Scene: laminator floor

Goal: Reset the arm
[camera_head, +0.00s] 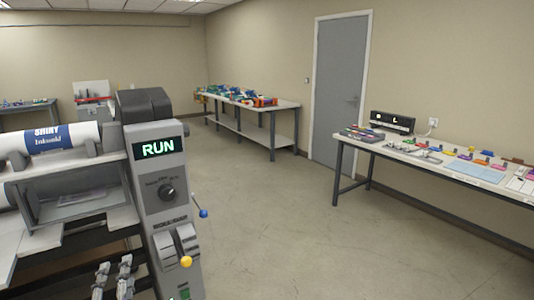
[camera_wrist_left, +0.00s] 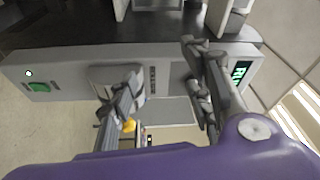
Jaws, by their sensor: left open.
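My left gripper (camera_head: 113,277) is low at the left in the head view, in front of the laminator (camera_head: 165,205). Its two grey fingers are apart. In the left wrist view the gripper (camera_wrist_left: 160,100) has nothing between its fingers, with the laminator's grey control panel (camera_wrist_left: 70,78) behind it. The panel shows a lit green RUN display (camera_head: 158,147), a dark knob (camera_head: 166,191) and levers with a yellow ball (camera_head: 186,261) and a blue ball (camera_head: 203,213). My right gripper is not in view.
A white film roll (camera_head: 60,139) lies across the laminator. A long table (camera_head: 400,153) with small coloured items stands along the right wall. Another table (camera_head: 255,105) with coloured items is at the back, near a grey door (camera_head: 338,90). The floor between is clear.

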